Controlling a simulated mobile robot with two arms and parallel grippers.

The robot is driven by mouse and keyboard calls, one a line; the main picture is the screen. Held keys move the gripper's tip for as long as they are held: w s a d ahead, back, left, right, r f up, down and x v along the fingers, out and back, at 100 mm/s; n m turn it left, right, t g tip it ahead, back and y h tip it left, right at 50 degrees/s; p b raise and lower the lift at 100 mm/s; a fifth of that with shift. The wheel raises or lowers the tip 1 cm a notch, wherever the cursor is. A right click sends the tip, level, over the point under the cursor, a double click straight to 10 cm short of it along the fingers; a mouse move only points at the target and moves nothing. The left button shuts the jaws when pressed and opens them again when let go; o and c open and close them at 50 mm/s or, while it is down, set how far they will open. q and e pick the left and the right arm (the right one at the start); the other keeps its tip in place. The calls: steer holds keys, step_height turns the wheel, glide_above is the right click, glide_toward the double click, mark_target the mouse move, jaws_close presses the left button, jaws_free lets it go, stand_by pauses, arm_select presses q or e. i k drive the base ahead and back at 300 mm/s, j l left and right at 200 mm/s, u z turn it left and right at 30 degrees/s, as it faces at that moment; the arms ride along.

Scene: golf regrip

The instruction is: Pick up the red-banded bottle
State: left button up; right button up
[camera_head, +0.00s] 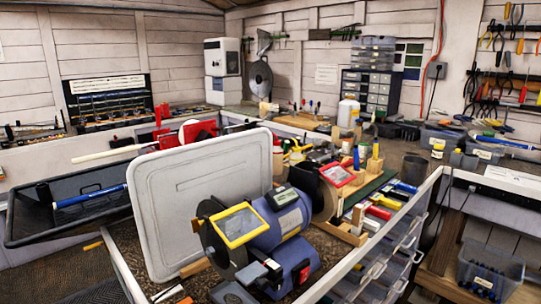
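I cannot pick out a bottle with a clear red band. A white jug-like bottle (348,112) stands at the back of the bench, and no red band shows on it. A small yellow-and-white container (437,149) stands at the right. Small red, yellow and white items (297,152) cluster behind the grinder, too small to tell apart. Neither of my grippers is in view.
A blue bench grinder (283,217) with yellow-framed shield stands in front. A large pale upright panel (200,195) hides much of the bench behind it. A black tray (100,208) is at the left. Clear drawers (375,262) and a parts bin (489,272) are at the right.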

mark_target(278, 152)
steer(key=i+l, duration=0.15)
steer(key=l, duration=0.2)
steer(key=i+l, duration=0.15)
steer(key=l, duration=0.25)
steer(key=i+l, duration=0.1)
steer(key=l, duration=0.25)
steer(key=i+l, duration=0.15)
steer(key=l, duration=0.2)
steer(key=i+l, duration=0.15)
steer(key=l, duration=0.25)
steer(key=i+l+u, duration=0.1)
steer(key=l, duration=0.25)
